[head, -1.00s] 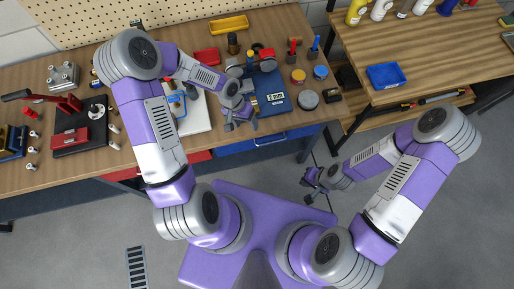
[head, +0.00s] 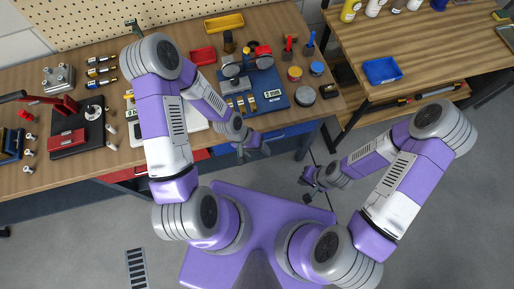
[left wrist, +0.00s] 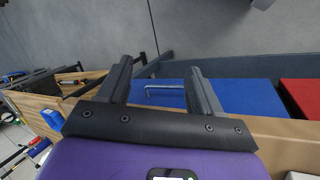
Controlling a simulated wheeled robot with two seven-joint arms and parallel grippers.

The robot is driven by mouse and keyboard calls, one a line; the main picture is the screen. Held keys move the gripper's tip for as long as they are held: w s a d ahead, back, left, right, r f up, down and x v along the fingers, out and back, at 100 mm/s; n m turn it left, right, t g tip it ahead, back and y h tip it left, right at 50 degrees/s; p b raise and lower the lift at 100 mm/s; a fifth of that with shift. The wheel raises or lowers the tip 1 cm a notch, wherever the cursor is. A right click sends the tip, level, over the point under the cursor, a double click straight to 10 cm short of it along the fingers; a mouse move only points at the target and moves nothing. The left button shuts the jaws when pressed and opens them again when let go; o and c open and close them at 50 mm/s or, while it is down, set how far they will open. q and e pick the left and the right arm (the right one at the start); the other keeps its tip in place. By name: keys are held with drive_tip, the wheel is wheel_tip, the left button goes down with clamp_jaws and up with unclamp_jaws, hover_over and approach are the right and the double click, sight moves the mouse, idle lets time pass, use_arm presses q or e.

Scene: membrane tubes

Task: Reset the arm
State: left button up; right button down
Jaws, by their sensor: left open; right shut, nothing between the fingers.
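My left gripper (head: 254,151) is open and empty, in front of the workbench's front edge in the head view. In the left wrist view its two dark fingers (left wrist: 160,85) stand apart with nothing between them. Beyond them are a blue drawer front (left wrist: 165,93) and grey floor. My right gripper (head: 309,187) hangs over the floor to the right of my base, shut and empty.
The workbench (head: 60,180) holds a blue fixture plate (head: 270,83), a red press (head: 67,138), a red tray (head: 203,55) and a yellow tray (head: 224,23). A second bench with a blue bin (head: 382,70) stands at the right. Floor between them is clear.

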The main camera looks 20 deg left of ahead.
use_arm(q)
drive_tip(key=shift+f, duration=0.1)
drive_tip(key=s+f+b, duration=0.2)
drive_tip(key=f+b, duration=0.4)
drive_tip(key=f, duration=0.1)
drive_tip(key=s+f+n+y+b, duration=0.1)
drive_tip(key=s+f+b, duration=0.2)
drive_tip(key=f+b, duration=0.2)
wheel_tip(320, 180, down, 3)
drive_tip(key=shift+s+t+b, duration=0.15)
drive_tip(key=shift+t+b, duration=0.15)
drive_tip(key=shift+b, duration=0.1)
